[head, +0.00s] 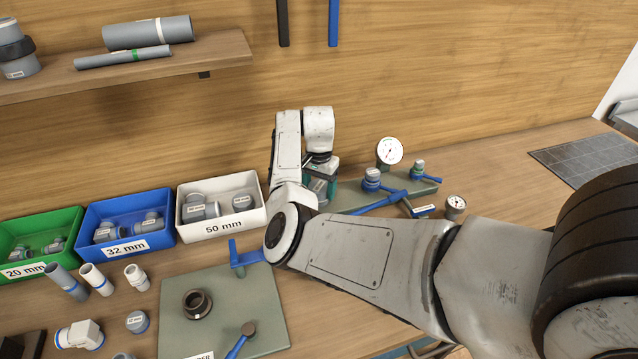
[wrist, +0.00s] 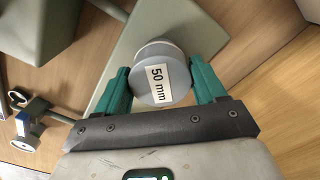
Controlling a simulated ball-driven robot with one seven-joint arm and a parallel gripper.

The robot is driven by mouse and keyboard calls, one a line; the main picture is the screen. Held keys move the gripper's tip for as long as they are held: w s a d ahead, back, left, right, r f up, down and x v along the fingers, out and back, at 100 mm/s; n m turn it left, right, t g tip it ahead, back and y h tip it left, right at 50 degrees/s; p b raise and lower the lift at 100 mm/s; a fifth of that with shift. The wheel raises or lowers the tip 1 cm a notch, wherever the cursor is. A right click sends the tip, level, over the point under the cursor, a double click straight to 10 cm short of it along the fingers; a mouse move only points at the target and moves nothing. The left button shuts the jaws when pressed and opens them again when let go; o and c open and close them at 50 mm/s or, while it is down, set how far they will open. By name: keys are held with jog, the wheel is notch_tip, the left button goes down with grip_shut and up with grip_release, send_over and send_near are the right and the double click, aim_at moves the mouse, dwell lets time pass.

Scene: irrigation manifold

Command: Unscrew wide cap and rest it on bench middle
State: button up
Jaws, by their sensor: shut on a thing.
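The wide cap (wrist: 163,82) is grey and round with a white "50 mm" label, and it shows face-on in the wrist view. My gripper (wrist: 160,74) has its teal fingers on both sides of the cap, shut on it. A pale ring shows behind the cap's far edge; I cannot tell whether the cap is still joined to a pipe. In the head view my gripper (head: 320,180) points down at the left end of the green manifold board (head: 345,193), with the cap mostly hidden by the arm and fingers.
Blue-handled valves (head: 372,180) and a round gauge (head: 389,151) stand right of my gripper. The white 50 mm bin (head: 223,213) is to the left. A green mat (head: 225,310) holds a dark ring fitting (head: 197,303). Bench right of the second gauge (head: 455,207) looks clear.

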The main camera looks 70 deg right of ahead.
dwell(0.4)
jog(key=n+p, duration=0.3)
jog(key=shift+s+n, duration=0.1)
jog(key=shift+n, duration=0.7)
jog(key=n, duration=0.3)
jog(key=shift+f, duration=0.1)
jog(key=shift+n, duration=0.8)
